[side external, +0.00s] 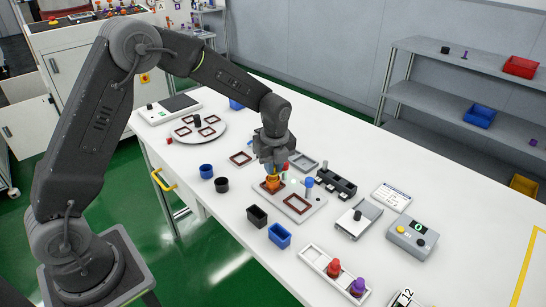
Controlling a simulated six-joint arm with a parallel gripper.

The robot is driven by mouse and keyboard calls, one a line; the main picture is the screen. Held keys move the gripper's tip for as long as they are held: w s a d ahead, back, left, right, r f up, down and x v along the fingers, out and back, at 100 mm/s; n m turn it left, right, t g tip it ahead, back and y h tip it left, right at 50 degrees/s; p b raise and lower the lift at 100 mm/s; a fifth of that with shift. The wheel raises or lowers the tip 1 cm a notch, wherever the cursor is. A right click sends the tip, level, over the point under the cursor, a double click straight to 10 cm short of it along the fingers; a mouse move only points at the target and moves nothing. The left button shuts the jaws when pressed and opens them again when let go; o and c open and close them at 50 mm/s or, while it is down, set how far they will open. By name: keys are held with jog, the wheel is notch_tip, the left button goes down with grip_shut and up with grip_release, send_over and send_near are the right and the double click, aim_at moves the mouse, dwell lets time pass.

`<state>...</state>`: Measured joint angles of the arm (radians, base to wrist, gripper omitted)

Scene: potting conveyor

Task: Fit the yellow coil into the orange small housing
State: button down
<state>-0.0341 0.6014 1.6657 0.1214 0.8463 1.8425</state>
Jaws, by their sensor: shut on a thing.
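My gripper (271,171) points down over the left end of a light grey fixture plate (312,209) at the middle of the table. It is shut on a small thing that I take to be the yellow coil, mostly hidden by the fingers. The orange small housing (273,185) sits on the plate directly under the fingertips. The coil and the housing overlap in this view, so I cannot tell whether they touch or how deep the coil sits.
A blue knob (308,183) stands on the plate near a black rack (336,183). Blue (206,171) and black (221,185) cups and black (257,216) and blue (279,236) bins stand in front. A white tray (315,257) holds red and purple pieces.

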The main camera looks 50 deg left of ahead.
jog(key=shift+f, duration=0.3)
jog(key=c, duration=1)
grip_release()
jog(key=shift+c, duration=0.2)
jog(key=shift+r, duration=0.15)
jog(key=shift+r, duration=3.4)
